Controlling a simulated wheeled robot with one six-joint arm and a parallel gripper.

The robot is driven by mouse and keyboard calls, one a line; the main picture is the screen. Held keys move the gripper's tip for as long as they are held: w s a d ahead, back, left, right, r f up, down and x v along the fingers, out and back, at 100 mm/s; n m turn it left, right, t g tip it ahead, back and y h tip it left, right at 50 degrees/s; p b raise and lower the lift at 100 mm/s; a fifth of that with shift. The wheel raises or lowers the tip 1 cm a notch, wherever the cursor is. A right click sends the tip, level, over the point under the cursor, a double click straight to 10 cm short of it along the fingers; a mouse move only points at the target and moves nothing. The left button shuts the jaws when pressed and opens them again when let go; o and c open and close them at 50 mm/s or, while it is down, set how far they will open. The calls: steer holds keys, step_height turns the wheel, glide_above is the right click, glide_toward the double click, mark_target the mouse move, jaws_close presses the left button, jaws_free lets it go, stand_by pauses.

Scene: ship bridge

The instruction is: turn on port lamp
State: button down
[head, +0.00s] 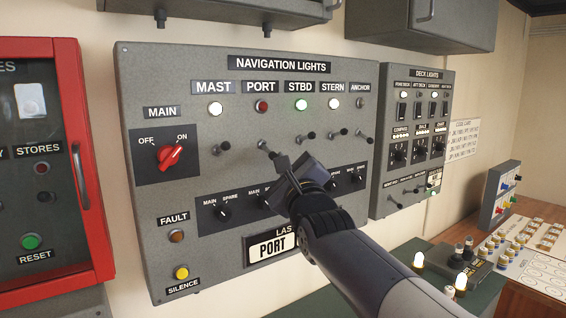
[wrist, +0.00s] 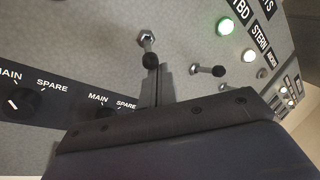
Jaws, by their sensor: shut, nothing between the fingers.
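The port lamp (head: 261,105) is a dull, dark red light under the PORT label in the head view. Its toggle lever (head: 266,149) has a black knob and tilts down, like the anchor lever (head: 363,137). In the wrist view the port lever (wrist: 148,45) stands at upper centre. My gripper (head: 285,166) is shut and empty, with its tips just below and right of the port knob. In the wrist view the fingertips (wrist: 157,78) lie right by the knob. I cannot tell whether they touch.
The mast lamp (head: 215,109), starboard lamp (head: 301,104) and stern lamp (head: 333,103) glow; their levers tilt up. The starboard lever (head: 305,135) is close right of my gripper. Rotary knobs (head: 223,212) sit below. A red-framed cabinet (head: 90,150) stands left, a deck lights panel (head: 412,150) right.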

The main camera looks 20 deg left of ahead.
steer(key=shift+s+d+r+g+p, duration=0.1)
steer(key=shift+r+g+p, duration=0.2)
steer(key=shift+r+p, duration=0.15)
steer(key=shift+s+d+r+p, duration=0.1)
steer(key=shift+r+p, duration=0.4)
steer(key=shift+r, duration=0.25)
steer(key=shift+f, duration=0.15)
